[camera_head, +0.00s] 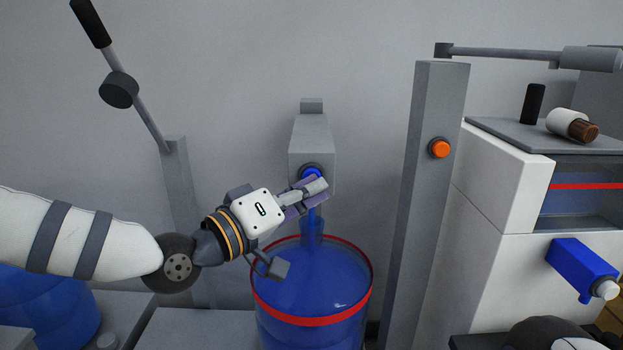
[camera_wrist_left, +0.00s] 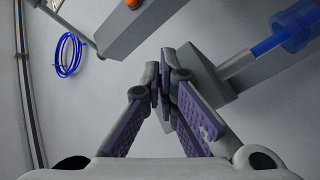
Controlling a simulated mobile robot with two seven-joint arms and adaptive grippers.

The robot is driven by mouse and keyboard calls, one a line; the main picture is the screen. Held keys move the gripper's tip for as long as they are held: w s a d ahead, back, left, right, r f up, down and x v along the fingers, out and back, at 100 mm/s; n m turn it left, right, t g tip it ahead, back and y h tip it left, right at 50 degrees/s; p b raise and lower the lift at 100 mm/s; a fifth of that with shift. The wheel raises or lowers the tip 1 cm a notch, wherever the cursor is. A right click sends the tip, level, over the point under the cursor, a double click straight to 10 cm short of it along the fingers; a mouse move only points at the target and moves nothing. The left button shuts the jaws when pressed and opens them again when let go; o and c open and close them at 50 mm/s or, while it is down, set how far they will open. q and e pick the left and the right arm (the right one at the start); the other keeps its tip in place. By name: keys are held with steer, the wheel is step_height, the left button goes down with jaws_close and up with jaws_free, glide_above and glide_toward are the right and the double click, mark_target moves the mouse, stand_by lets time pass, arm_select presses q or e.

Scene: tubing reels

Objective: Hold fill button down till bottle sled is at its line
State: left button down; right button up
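The blue fill button (camera_head: 309,171) is on the front of a grey wall-mounted box (camera_head: 312,140) in the head view. My left gripper (camera_head: 318,187) is at the button's lower edge, its fingers partly in front of it; I cannot tell whether it presses. In the left wrist view the fingertips (camera_wrist_left: 164,75) meet with nothing between them, and the button is hidden behind them. I cannot make out a separate sled.
A grey post (camera_head: 425,210) with an orange button (camera_head: 439,148) stands to the right. Further right is a white cabinet (camera_head: 500,180) with a blue handle (camera_head: 580,266). A black-gripped lever (camera_head: 140,115) leans at left. Blue tubing (camera_wrist_left: 68,55) hangs on the wall.

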arm_select(q)
steer(key=shift+w+a+r, duration=0.1)
steer(key=shift+w+a, duration=0.05)
stand_by(0.7)
steer(key=shift+s+f+p, duration=0.25)
steer(key=shift+s+p, duration=0.2)
steer(key=shift+s, duration=0.45)
arm_select(e)
steer(key=shift+w+r, duration=0.45)
